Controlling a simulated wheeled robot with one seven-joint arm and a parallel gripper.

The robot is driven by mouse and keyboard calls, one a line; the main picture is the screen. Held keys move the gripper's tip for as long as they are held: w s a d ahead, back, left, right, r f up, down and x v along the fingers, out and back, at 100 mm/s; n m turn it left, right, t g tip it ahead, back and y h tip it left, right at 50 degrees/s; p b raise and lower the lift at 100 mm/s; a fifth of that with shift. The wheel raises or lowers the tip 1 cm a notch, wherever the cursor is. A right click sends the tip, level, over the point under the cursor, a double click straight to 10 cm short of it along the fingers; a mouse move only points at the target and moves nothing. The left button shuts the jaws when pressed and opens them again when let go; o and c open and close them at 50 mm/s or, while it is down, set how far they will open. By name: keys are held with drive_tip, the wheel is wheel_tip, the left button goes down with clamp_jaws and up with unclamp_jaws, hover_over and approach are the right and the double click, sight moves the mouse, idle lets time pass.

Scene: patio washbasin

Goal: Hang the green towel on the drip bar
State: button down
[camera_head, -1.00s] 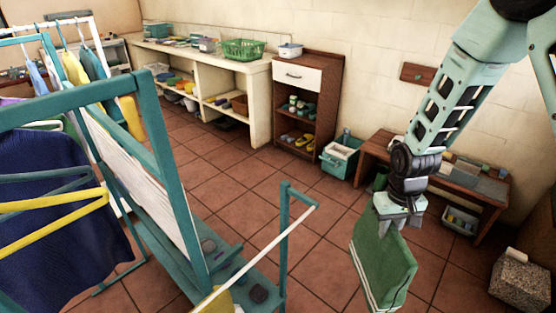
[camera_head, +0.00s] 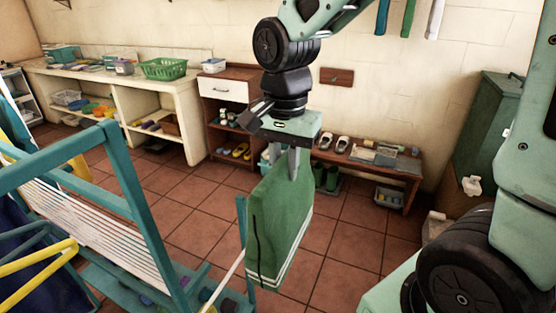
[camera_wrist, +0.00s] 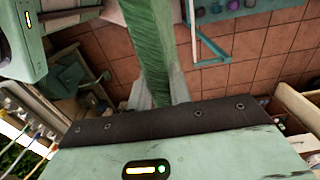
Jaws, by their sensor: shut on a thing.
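The green towel (camera_head: 278,225), with pale stripes near its lower edge, hangs folded from my gripper (camera_head: 293,160). The gripper is shut on its top edge. The drip bar (camera_head: 222,285) is a thin white rod by a teal post (camera_head: 241,225), low in the head view. The towel hides the bar's far end in that view; I cannot tell whether they touch. In the wrist view the towel (camera_wrist: 148,40) runs up from the fingers, and the white bar (camera_wrist: 193,35) with its teal bracket (camera_wrist: 211,50) is to its right, apart in the picture.
A teal drying rack (camera_head: 130,180) with white lines and a yellow hanger (camera_head: 40,262) stands left. A wooden bench (camera_head: 375,170) with shoes and a drawer cabinet (camera_head: 226,90) stand by the wall. Tiled floor (camera_head: 335,235) is open to the towel's right.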

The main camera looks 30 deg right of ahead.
sight(247, 246)
drive_tip(key=shift+w, duration=0.1)
drive_tip(key=w+a, duration=0.1)
drive_tip(key=w, duration=0.1)
drive_tip(key=w+a+f, duration=0.1)
drive_tip(key=w+a, duration=0.1)
drive_tip(key=shift+w, duration=0.2)
idle(0.4)
drive_tip(key=shift+w+a, duration=0.1)
drive_tip(key=shift+a, duration=0.05)
drive_tip(key=shift+w+a, duration=0.6)
drive_tip(key=shift+w, duration=0.3)
drive_tip(key=shift+w+a, duration=0.55)
drive_tip(key=shift+w, duration=0.3)
drive_tip(key=shift+f, duration=0.1)
wheel_tip(247, 246, down, 28)
drive_tip(key=b, duration=1.9)
drive_tip(key=shift+f, duration=0.2)
